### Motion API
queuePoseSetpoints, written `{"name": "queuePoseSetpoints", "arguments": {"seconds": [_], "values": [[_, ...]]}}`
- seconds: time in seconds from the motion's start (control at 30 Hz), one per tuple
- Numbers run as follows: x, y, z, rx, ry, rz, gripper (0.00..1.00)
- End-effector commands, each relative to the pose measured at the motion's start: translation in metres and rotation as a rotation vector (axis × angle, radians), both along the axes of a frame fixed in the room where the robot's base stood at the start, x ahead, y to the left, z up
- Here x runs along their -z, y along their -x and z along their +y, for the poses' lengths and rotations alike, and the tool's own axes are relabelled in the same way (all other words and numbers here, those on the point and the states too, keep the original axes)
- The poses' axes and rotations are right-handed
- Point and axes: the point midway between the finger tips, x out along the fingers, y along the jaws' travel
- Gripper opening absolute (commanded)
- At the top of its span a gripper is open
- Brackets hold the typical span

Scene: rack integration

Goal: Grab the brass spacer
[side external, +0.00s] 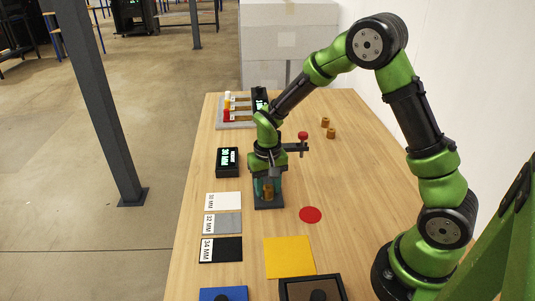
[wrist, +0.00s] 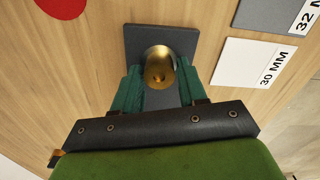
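The brass spacer (wrist: 158,67) is a short gold cylinder with a hole in its top. It stands upright on a dark grey plate (wrist: 140,36) in the wrist view. In the side external view the spacer (side external: 268,191) shows low between the teal fingers, above the plate (side external: 268,205). My gripper (wrist: 160,82) points down with one teal finger on each side of the spacer. The fingers are very close to its sides. I cannot tell whether they touch it.
A black 30 MM display (side external: 228,160), labelled white (side external: 228,201), grey (side external: 228,225) and black (side external: 228,249) cards, a red disc (side external: 310,214) and a yellow square (side external: 289,256) lie around. The right of the table is clear.

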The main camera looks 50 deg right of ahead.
Motion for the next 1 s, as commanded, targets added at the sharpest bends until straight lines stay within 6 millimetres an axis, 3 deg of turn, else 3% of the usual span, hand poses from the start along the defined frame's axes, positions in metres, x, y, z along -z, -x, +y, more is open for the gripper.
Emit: {"name": "queuePoseSetpoints", "arguments": {"seconds": [0.03,0.27,0.63,0.87,1.0], "values": [[0.000,0.000,0.000,0.000,0.000,0.000,0.34],[0.000,0.000,0.000,0.000,0.000,0.000,0.00],[-0.008,-0.001,0.000,-0.001,0.000,-0.002,0.00],[-0.039,-0.001,0.000,0.000,-0.001,-0.005,0.00],[-0.039,0.032,0.001,-0.002,-0.001,0.001,0.00]]}}
